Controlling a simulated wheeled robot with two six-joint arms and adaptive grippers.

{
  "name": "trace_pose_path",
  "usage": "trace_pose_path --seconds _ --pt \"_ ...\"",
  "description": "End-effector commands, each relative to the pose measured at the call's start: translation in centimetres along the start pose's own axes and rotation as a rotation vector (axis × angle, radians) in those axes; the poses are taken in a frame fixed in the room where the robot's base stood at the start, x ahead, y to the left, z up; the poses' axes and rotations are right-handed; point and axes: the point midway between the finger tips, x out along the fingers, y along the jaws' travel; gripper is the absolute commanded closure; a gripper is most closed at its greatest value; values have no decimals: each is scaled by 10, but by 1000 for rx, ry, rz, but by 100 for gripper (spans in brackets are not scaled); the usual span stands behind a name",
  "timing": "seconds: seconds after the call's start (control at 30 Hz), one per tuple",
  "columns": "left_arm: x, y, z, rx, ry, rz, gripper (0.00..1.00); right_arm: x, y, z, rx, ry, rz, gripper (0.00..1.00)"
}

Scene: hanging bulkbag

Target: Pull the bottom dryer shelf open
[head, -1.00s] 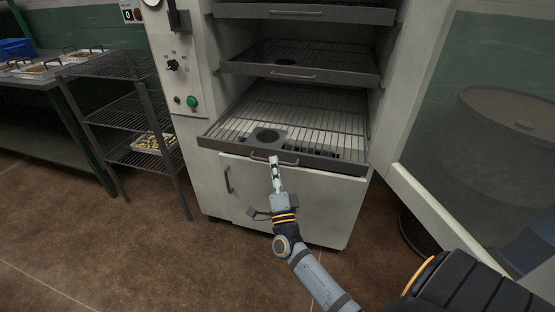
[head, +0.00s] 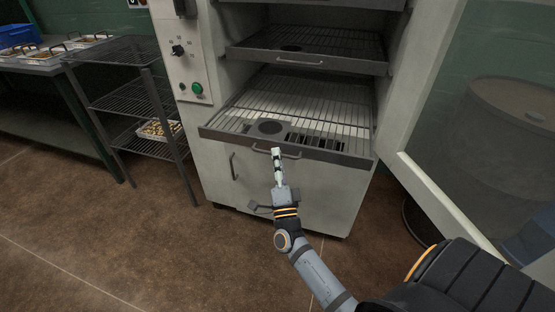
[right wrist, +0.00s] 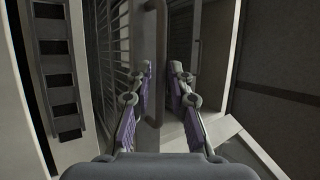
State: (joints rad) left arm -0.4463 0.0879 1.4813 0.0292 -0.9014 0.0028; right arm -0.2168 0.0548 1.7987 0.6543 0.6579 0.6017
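The bottom dryer shelf (head: 325,149) is a dark-framed wire rack that sticks out past the cabinet front. Its bar handle (head: 291,156) is on the front rail. My right gripper (head: 277,152) is at the left part of this handle. In the right wrist view the handle (right wrist: 157,40) runs upright between the two fingertips (right wrist: 160,75), which close in on it from both sides. My left gripper is not in view.
Another wire shelf (head: 305,59) sits above, pushed further in. The open dryer door (head: 433,205) stands at the right, near my arm. A wire rack (head: 125,98) stands at the left. The brown floor (head: 110,235) in front is clear.

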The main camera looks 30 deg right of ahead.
Motion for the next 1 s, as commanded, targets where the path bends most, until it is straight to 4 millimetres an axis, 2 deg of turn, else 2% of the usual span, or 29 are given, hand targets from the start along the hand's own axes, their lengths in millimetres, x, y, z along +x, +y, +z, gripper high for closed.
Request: trace_pose_path --seconds 0.17,0.4,0.6,0.73,1.0 --pt "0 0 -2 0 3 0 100 -18 1 0 0 0 4 80" --pt "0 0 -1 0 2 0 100 -77 1 0 -1 0 7 80" --pt "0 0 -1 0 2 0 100 -111 1 0 0 0 3 80" --pt "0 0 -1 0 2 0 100 -120 0 0 0 0 2 80" --pt "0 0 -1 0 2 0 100 -120 0 0 0 0 1 80"
